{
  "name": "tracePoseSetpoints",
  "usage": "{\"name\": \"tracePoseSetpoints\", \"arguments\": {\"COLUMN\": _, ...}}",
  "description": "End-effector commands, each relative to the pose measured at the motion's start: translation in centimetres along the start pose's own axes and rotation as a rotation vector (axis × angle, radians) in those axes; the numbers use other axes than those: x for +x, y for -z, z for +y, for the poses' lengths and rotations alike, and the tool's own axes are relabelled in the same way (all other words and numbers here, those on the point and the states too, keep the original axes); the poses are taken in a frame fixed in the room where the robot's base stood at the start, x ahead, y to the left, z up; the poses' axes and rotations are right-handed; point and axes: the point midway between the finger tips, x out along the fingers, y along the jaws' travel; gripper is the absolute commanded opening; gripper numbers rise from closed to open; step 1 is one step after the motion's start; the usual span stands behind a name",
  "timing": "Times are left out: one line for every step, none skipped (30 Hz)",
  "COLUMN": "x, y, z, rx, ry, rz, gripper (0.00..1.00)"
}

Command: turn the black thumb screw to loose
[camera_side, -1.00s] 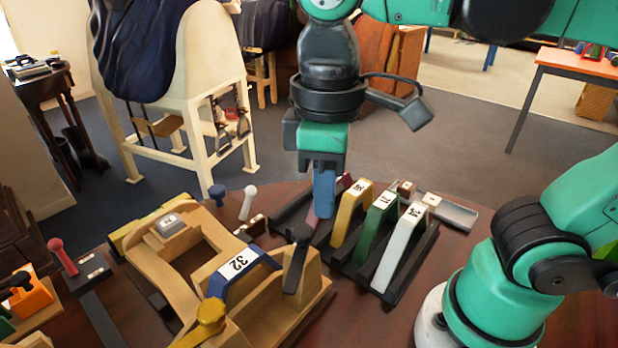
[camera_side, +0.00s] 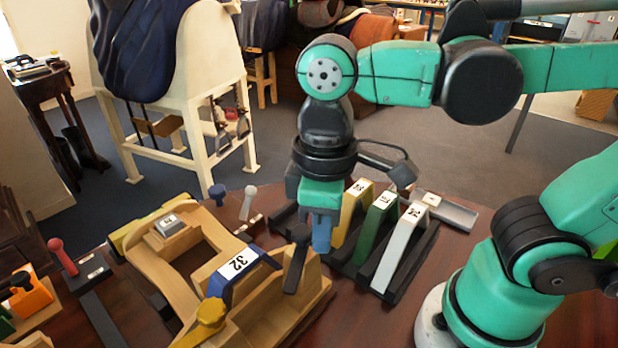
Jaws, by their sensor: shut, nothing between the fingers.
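The black thumb screw (camera_side: 295,269) stands at the right end of the wooden saddle fixture (camera_side: 258,314), its long flat wing tilted and its top knob upright. My gripper (camera_side: 321,248) points down just to the right of the thumb screw and slightly behind it, its blue fingertips shut and empty. A small gap seems to show between fingers and screw, but I cannot tell for certain whether they touch. A blue arched piece labelled 32 (camera_side: 240,265) sits across the fixture, left of the screw. A yellow thumb screw (camera_side: 207,318) is at the fixture's front.
Right of my gripper a black rack holds yellow (camera_side: 350,212), green (camera_side: 376,228) and white (camera_side: 400,248) arched pieces. A blue knob and a white knob (camera_side: 249,203) stand behind the fixture. Orange parts are at far left.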

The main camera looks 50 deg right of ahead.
Motion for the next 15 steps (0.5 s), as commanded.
{"name": "tracePoseSetpoints", "arguments": {"x": 0.0, "y": 0.05, "z": 0.03, "rx": 0.0, "ry": 0.0, "rz": 0.0, "gripper": 0.0}}
{"name": "tracePoseSetpoints", "arguments": {"x": 0.0, "y": 0.08, "z": 0.04, "rx": 0.0, "ry": 0.0, "rz": 0.0, "gripper": 0.0}}
{"name": "tracePoseSetpoints", "arguments": {"x": -0.01, "y": 0.12, "z": 0.06, "rx": 0.0, "ry": 0.0, "rz": 0.0, "gripper": 0.0}}
{"name": "tracePoseSetpoints", "arguments": {"x": -0.01, "y": 0.15, "z": 0.07, "rx": 0.0, "ry": 0.0, "rz": 0.0, "gripper": 0.0}}
{"name": "tracePoseSetpoints", "arguments": {"x": -0.01, "y": 0.18, "z": 0.09, "rx": 0.0, "ry": 0.0, "rz": 0.0, "gripper": 0.0}}
{"name": "tracePoseSetpoints", "arguments": {"x": -0.01, "y": 0.23, "z": 0.11, "rx": 0.0, "ry": 0.0, "rz": 0.0, "gripper": 0.0}}
{"name": "tracePoseSetpoints", "arguments": {"x": -0.01, "y": 0.26, "z": 0.13, "rx": 0.001, "ry": 0.0, "rz": 0.0, "gripper": 0.0}}
{"name": "tracePoseSetpoints", "arguments": {"x": -0.01, "y": 0.29, "z": 0.14, "rx": 0.001, "ry": 0.0, "rz": 0.0, "gripper": 0.0}}
{"name": "tracePoseSetpoints", "arguments": {"x": -0.01, "y": 0.33, "z": 0.16, "rx": 0.001, "ry": 0.0, "rz": 0.0, "gripper": 0.0}}
{"name": "tracePoseSetpoints", "arguments": {"x": -0.01, "y": 0.36, "z": 0.18, "rx": 0.001, "ry": 0.0, "rz": 0.0, "gripper": 0.0}}
{"name": "tracePoseSetpoints", "arguments": {"x": -0.01, "y": 0.4, "z": 0.19, "rx": 0.001, "ry": 0.0, "rz": 0.0, "gripper": 0.0}}
{"name": "tracePoseSetpoints", "arguments": {"x": -0.01, "y": 0.39, "z": 0.19, "rx": 0.001, "ry": 0.0, "rz": 0.0, "gripper": 0.0}}
{"name": "tracePoseSetpoints", "arguments": {"x": -0.01, "y": 0.39, "z": 0.19, "rx": 0.0, "ry": 0.0, "rz": 0.0, "gripper": 0.0}}
{"name": "tracePoseSetpoints", "arguments": {"x": -0.01, "y": 0.39, "z": 0.19, "rx": 0.0, "ry": 0.0, "rz": 0.001, "gripper": 0.0}}
{"name": "tracePoseSetpoints", "arguments": {"x": -0.01, "y": 0.39, "z": 0.2, "rx": 0.0, "ry": 0.0, "rz": 0.001, "gripper": 0.0}}
